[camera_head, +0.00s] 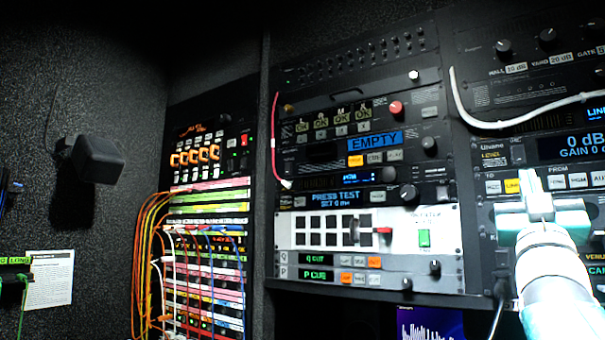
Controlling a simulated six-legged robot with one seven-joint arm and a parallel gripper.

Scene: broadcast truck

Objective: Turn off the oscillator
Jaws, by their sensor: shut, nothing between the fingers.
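No label reading "oscillator" is legible, so I cannot tell for sure which rack unit it is. A silver panel (288,232) in the middle rack has dark square keys, a red lever switch (383,231) and a lit green button (424,238) with small unreadable text above. Above it, a black unit's display reads "PRESS TEST" (336,197). My gripper (530,178) is shut and empty at the right, in front of the right rack's row of buttons, beside a lit yellow button (512,187). It hides part of that row; contact cannot be told.
A patch bay (210,250) with orange, white and blue cables stands left of the middle rack. A white cable (500,123) loops across the right rack, and a pink cable (273,130) hangs at the middle rack's left edge. A black box (97,157) juts from the left wall.

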